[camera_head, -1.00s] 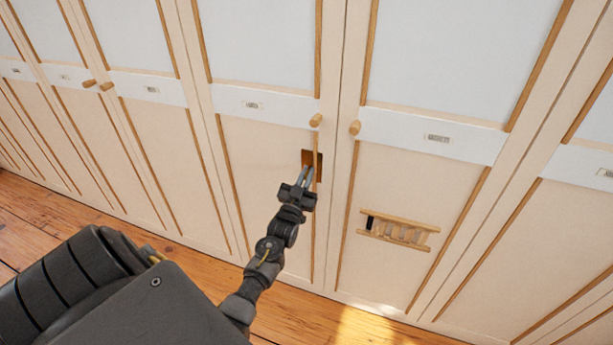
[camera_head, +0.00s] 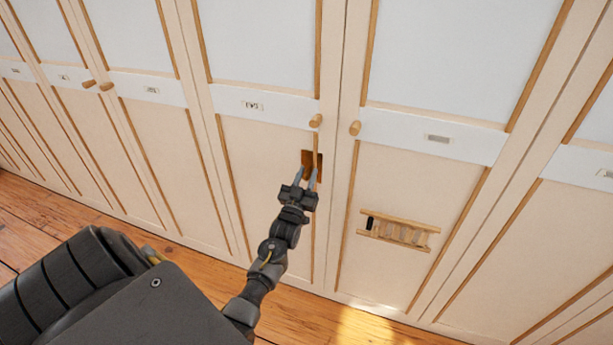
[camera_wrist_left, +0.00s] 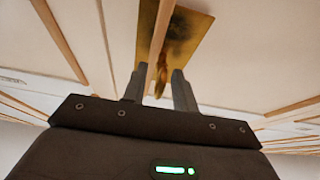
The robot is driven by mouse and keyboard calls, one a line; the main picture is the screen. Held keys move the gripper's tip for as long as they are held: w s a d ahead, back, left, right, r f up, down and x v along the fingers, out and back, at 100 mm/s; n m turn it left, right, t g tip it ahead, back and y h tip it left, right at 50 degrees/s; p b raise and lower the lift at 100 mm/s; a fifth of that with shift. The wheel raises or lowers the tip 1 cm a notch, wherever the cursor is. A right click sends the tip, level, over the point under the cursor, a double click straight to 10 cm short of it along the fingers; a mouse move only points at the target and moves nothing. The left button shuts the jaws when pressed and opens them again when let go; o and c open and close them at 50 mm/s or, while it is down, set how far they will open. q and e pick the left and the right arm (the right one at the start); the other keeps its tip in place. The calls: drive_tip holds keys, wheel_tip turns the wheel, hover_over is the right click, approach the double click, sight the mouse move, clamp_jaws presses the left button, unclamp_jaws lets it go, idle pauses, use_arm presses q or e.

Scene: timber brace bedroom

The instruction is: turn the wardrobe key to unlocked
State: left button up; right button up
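The wardrobe's brass lock plate (camera_head: 307,156) is on the lower door panel, below a round wooden knob (camera_head: 315,121). In the left wrist view the plate (camera_wrist_left: 190,35) is above my fingers, and a small brass key (camera_wrist_left: 160,84) shows between the fingertips. My left gripper (camera_head: 306,178) is just in front of the plate, its two fingers apart. In the left wrist view the gripper (camera_wrist_left: 158,80) is open, with a gap on each side of the key. The key is hard to make out in the head view. My right gripper is not in view.
A second wooden knob (camera_head: 355,128) is on the neighbouring door. A small wooden ladder-like piece (camera_head: 398,229) is on that door's lower panel. The wooden floor (camera_head: 300,312) in front of the doors looks clear.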

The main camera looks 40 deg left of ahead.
use_arm(q)
drive_tip(key=b+v, duration=0.2)
drive_tip(key=v, duration=0.9)
drive_tip(key=shift+w+a, duration=0.1)
idle(0.4)
